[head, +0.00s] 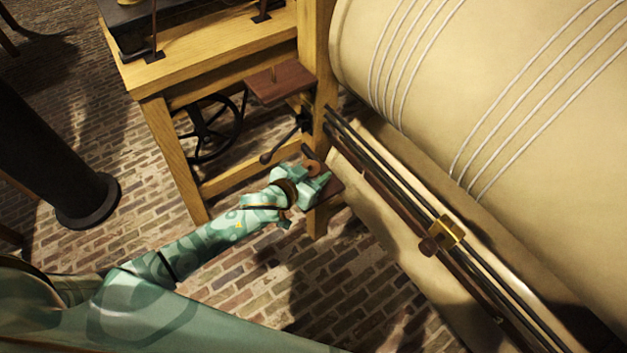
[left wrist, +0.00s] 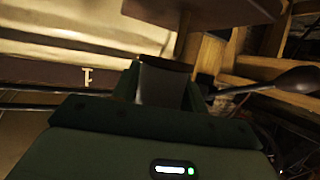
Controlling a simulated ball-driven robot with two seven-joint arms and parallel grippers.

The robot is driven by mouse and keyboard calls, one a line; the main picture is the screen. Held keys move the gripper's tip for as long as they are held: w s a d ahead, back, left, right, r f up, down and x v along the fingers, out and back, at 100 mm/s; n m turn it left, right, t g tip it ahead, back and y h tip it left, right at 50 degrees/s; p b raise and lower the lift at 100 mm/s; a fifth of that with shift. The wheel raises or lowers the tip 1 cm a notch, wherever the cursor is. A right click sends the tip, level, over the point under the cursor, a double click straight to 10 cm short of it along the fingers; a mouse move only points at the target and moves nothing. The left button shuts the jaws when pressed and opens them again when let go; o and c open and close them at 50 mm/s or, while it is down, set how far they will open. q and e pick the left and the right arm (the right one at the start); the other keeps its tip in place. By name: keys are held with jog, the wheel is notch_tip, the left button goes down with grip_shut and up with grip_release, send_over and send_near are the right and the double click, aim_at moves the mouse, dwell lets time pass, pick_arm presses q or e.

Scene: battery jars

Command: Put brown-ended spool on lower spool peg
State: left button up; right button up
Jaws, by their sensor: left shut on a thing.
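My left gripper (head: 314,183) is shut on the brown-ended spool (head: 313,168), whose round brown end shows above the fingers in the head view. In the left wrist view the spool (left wrist: 164,84) is a dark body between the two fingers. The lower spool shelf (head: 333,188) is a small brown board on the wooden frame, right beside and partly behind my gripper. Its peg is hidden or too small to make out. I cannot tell whether the spool touches the peg or shelf. My right gripper is in neither view.
A higher brown shelf (head: 283,84) with a thin upright peg juts from the frame above. A black handwheel (head: 213,128) and a dark crank lever (head: 283,146) are close by. Dark rails (head: 385,180) and a big cream drum (head: 500,80) stand to the right.

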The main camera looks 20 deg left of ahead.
pick_arm(q)
jog(key=shift+w+a+f, duration=0.1)
jog(key=shift+w+f, duration=0.05)
jog(key=shift+f, duration=0.1)
jog(key=f+b, duration=0.3)
jog(key=f, duration=0.1)
jog(key=shift+w+a, duration=0.2)
jog(key=shift+w, duration=0.05)
jog(key=shift+r, duration=0.2)
jog(key=shift+f, duration=0.1)
jog(key=o, duration=1)
jog(key=shift+f, duration=0.1)
jog(key=shift+c, duration=0.2)
